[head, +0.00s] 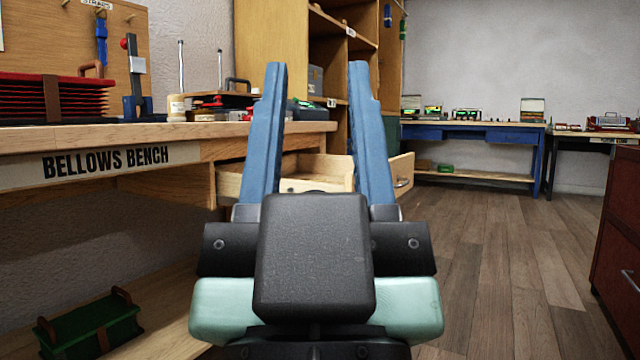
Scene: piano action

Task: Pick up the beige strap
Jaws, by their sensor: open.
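My gripper (316,68) is open and empty in the middle of the head view, with its two blue fingers pointing up and apart. I cannot make out a beige strap for certain. A blue strap (101,40) hangs from a peg under the "STRAPS" label (97,4) at the upper left. An open wooden drawer (402,172) shows behind and between the fingers; its inside is mostly hidden.
The bellows bench (235,128) runs along the left, with red bellows (50,97) on top and a green case (92,325) on its lower shelf. A blue table (470,133) stands at the back. A dark red cabinet (618,230) edges the right. Wooden floor (490,260) is clear between.

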